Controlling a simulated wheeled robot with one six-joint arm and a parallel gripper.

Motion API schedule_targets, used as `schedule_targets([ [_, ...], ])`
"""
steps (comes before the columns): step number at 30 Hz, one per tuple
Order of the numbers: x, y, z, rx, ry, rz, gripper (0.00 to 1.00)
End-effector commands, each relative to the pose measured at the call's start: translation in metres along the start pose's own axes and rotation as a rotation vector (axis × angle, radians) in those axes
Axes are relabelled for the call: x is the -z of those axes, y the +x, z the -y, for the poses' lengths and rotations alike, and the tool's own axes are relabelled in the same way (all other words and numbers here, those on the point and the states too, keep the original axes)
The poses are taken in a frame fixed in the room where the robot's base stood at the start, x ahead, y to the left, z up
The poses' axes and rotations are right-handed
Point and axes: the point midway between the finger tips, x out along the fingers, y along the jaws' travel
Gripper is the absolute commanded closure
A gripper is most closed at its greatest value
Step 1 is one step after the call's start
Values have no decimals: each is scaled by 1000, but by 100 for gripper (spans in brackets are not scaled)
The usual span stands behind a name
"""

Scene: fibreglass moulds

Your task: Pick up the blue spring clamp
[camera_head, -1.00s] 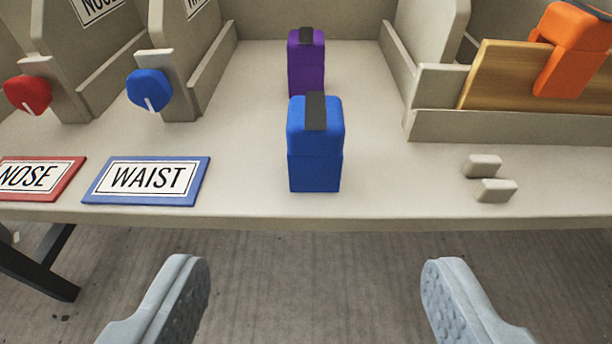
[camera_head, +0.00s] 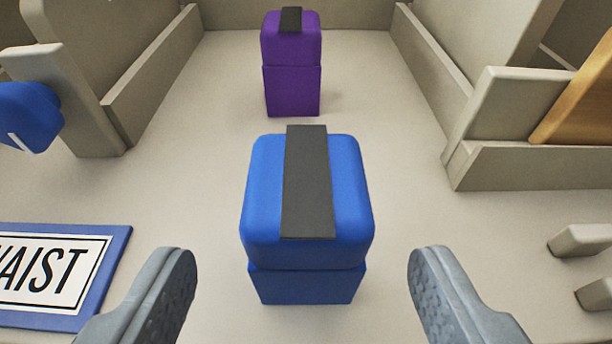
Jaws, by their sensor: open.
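The blue spring clamp (camera_head: 262,215) is a boxy blue block with a dark grey strip over its top. It stands upright on the pale bench (camera_head: 200,200), near the middle of the view. My gripper (camera_head: 302,275) is open, with one grey finger to the left of the clamp and one to the right. There is a gap on both sides and neither finger touches it. The far side of the clamp is hidden.
A similar purple block (camera_head: 292,90) stands behind the blue one. A blue knob (camera_head: 28,115) and a blue-framed WAIST sign (camera_head: 45,275) are at left. A low-walled holder (camera_head: 530,165) with a wooden board (camera_head: 580,100) and two small pale blocks (camera_head: 585,242) are at right.

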Motion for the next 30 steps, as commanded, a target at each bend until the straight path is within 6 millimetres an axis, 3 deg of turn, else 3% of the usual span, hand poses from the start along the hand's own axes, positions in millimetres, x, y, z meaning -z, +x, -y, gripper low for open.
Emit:
schedule_targets([
  [12,8,46,-2,0,0,1,35],
  [22,9,52,-2,0,0,1,35],
  [23,9,52,-2,0,0,1,36],
  [30,9,52,-2,0,0,1,84],
])
